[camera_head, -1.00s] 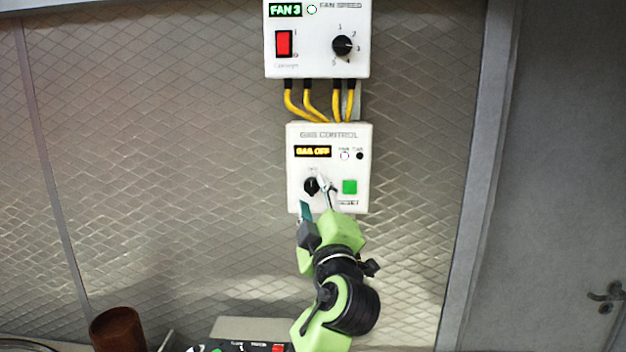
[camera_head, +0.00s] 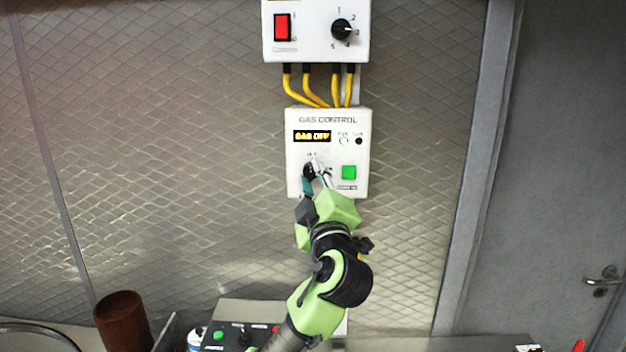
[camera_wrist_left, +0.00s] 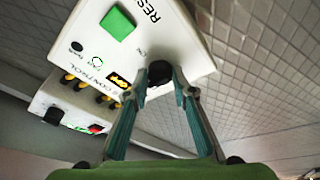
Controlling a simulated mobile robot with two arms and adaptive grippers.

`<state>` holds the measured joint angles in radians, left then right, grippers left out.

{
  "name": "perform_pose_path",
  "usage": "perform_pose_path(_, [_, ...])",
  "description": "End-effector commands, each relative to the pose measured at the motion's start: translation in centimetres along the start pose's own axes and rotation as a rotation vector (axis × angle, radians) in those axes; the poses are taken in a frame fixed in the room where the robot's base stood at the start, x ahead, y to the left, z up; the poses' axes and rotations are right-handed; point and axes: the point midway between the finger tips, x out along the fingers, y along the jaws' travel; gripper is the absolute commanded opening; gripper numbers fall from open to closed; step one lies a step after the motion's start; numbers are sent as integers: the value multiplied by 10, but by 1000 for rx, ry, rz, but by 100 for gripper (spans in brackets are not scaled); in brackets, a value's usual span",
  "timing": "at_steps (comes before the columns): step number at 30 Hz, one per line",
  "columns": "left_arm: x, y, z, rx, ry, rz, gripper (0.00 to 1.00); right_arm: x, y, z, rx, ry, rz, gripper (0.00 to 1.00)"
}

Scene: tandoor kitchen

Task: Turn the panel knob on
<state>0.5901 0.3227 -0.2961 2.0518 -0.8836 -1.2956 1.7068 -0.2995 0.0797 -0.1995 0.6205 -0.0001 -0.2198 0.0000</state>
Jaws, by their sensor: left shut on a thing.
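The gas control panel (camera_head: 328,130) is a white box on the tiled wall. Its display reads "GAS OFF". Its black knob (camera_head: 308,171) is at the lower left of the box, partly hidden by my fingers. In the left wrist view the black knob (camera_wrist_left: 159,72) sits between my fingertips. My left gripper (camera_head: 316,177) has come up from below and is shut on the knob. A green button (camera_head: 348,172) is right of the knob. My right gripper is in neither view.
A white fan speed box (camera_head: 315,30) with a red switch and black dial is above, joined by yellow cables (camera_head: 318,88). Below are a brown cylinder (camera_head: 124,322) and a control box with buttons (camera_head: 236,328). A grey door with a handle (camera_head: 600,281) is at the right.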

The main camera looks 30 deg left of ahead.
Motion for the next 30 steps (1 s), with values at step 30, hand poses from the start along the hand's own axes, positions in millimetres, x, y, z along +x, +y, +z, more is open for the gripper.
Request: perform_pose_path(30, [1,-5,-3,793,-68,229,3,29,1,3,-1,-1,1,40])
